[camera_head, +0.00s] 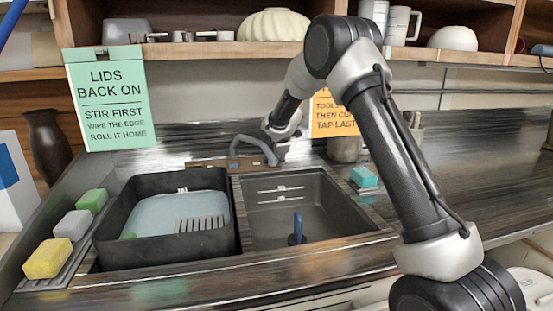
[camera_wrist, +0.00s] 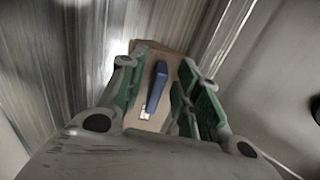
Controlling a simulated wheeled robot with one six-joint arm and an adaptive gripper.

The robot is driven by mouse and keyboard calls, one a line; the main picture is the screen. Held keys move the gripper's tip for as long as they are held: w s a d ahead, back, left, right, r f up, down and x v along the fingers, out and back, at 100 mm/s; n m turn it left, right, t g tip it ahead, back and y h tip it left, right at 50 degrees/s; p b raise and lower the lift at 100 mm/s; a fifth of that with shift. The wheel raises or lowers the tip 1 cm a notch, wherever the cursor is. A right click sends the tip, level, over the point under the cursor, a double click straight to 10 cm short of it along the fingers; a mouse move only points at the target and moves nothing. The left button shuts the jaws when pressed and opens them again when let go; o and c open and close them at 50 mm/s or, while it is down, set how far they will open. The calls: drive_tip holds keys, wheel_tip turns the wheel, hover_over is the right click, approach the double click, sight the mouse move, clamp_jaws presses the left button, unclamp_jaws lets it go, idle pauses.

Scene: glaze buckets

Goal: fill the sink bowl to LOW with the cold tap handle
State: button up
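The brown tap block (camera_head: 225,163) with its grey arched spout (camera_head: 250,141) stands behind the two sink basins. In the wrist view a blue tap handle (camera_wrist: 156,88) sits on the brown block (camera_wrist: 172,62); whether it is the cold one I cannot read. My gripper (camera_wrist: 157,68) is open, its green-padded fingers on either side of the handle with gaps showing. In the head view my gripper (camera_head: 279,154) is at the block's right end and hides the handle. The right sink bowl (camera_head: 352,220) shows no visible water and has two pale level marks (camera_head: 280,188), too small to read.
A blue upright piece (camera_head: 297,228) stands in the right bowl. Yellow (camera_head: 48,258), grey and green sponges lie left; a teal block (camera_head: 364,177) lies right. A shelf overhangs behind.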

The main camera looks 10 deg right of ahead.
drive_tip(key=shift+w+f, duration=0.15)
drive_tip(key=shift+f, duration=0.05)
drive_tip(key=shift+c, duration=0.5)
clamp_jaws()
drive_tip(key=n, duration=0.5)
drive_tip(key=shift+w+a+r+n, duration=0.15)
drive_tip(key=shift+w+r+n, duration=0.1)
drive_tip(key=shift+w+n, duration=0.1)
drive_tip(key=shift+w+a+r+n, duration=0.1)
drive_tip(key=shift+n, duration=1)
drive_tip(key=shift+w+a+r+n, duration=0.1)
drive_tip(key=shift+n, duration=0.95)
